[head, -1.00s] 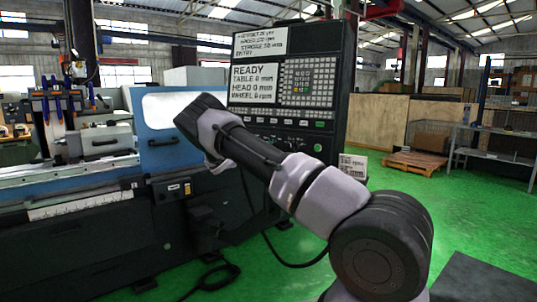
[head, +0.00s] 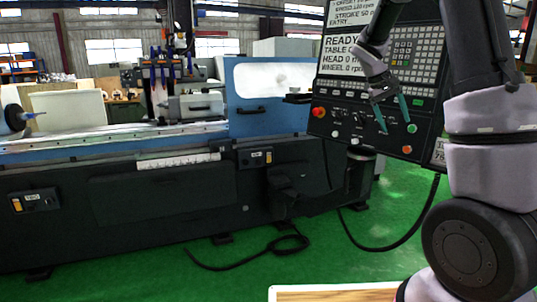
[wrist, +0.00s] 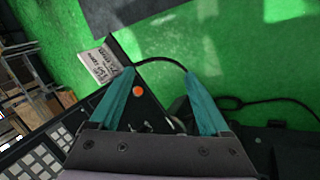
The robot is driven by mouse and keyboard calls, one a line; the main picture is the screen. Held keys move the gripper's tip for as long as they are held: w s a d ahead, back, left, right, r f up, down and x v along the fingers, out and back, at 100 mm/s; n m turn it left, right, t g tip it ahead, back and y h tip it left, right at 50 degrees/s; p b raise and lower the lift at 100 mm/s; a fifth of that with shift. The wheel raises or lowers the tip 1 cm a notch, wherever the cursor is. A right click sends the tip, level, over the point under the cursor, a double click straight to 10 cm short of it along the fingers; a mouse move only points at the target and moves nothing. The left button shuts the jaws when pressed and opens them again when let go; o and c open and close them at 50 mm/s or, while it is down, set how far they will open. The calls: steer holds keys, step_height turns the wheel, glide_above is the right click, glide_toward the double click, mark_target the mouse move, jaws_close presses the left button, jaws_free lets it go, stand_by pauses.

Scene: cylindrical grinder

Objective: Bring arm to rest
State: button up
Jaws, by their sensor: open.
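My gripper (head: 394,113) is open, with its two teal fingers apart and nothing between them. In the head view it hangs in front of the lower part of the control panel (head: 328,85), pointing down. My arm (head: 492,110) rises along the right side of the picture and covers part of the panel. In the wrist view my gripper (wrist: 160,95) points past the panel's lower edge, with an orange button (wrist: 138,91) between the fingers in the picture. I cannot tell whether a finger touches the panel.
The grinder (head: 110,200) with its blue guard (head: 270,90) fills the left and middle. A black cable (head: 400,243) hangs to the green floor (head: 330,262). A wood-coloured surface (head: 335,293) shows at the bottom edge. A printed card (wrist: 101,62) shows in the wrist view.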

steer(key=s+a+r+m+t+y, duration=0.1)
steer(key=s+a+r+t+y, duration=0.1)
steer(key=s+a, duration=0.3)
steer(key=s+a+r+m+t+y, duration=0.1)
steer(key=s+a+r+t+y, duration=0.1)
steer(key=s, duration=1)
steer(key=s+a+r+m+t+y, duration=0.1)
steer(key=s+a+r+t+y, duration=0.1)
steer(key=s+a+r, duration=0.3)
steer(key=s+a+y, duration=0.1)
steer(key=s+a, duration=0.1)
steer(key=s, duration=0.2)
steer(key=shift+s+a+r+t+y, duration=0.15)
steer(key=shift+a+r+t+y, duration=0.15)
steer(key=shift+t+y, duration=0.1)
